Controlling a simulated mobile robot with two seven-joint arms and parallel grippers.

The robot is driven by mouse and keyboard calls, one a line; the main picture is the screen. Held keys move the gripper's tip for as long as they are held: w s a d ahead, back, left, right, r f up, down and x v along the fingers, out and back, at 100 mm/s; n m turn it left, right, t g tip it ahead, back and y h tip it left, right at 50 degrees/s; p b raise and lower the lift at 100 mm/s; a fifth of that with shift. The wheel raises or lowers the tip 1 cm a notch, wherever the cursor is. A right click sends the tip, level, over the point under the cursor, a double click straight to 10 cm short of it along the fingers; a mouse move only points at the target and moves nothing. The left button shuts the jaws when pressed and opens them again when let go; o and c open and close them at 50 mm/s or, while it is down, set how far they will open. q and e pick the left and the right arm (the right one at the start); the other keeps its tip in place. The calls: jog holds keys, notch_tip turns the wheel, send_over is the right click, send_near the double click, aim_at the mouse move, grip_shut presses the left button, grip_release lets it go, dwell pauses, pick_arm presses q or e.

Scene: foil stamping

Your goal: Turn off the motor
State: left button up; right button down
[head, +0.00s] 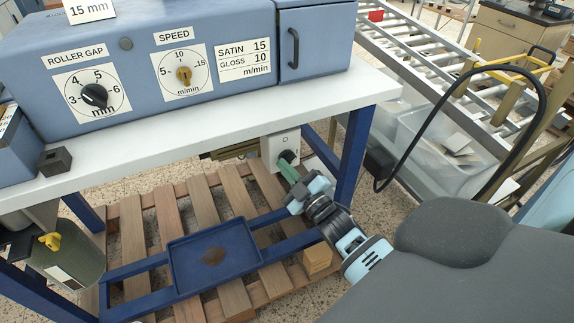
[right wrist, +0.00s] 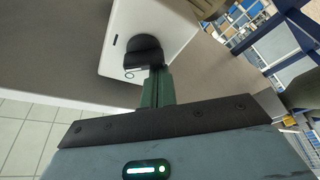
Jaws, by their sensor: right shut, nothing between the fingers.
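The motor switch is a small white box (head: 284,143) mounted under the right end of the white-topped table. It also shows in the right wrist view (right wrist: 172,30), with a round black knob (right wrist: 144,50) on its face and a small circle mark beside the knob. My right gripper (head: 288,160) reaches up from below right, its green fingers at the lower part of the box. In the right wrist view the closed fingers (right wrist: 156,72) end at the knob, seeming to touch it, and hold nothing. The exact contact is hard to tell. My left gripper is not in view.
Above stands a blue machine (head: 130,60) with roller gap and speed dials on the white tabletop (head: 200,125). A blue table leg (head: 354,155) is close right of the switch. Below are a blue tray (head: 215,250) and a wooden pallet (head: 130,215). A roller conveyor (head: 430,60) stands right.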

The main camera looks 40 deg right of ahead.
jog(key=n+p, duration=0.1)
jog(key=n, duration=0.1)
jog(key=n+g+y, duration=0.1)
jog(key=n, duration=0.1)
jog(key=n+p, duration=0.1)
jog(key=n, duration=0.2)
jog(key=shift+d+f+g+y+p, duration=0.15)
jog(key=shift+f+g+y+p, duration=0.15)
jog(key=shift+f+g+p, duration=0.1)
jog(key=shift+f, duration=0.1)
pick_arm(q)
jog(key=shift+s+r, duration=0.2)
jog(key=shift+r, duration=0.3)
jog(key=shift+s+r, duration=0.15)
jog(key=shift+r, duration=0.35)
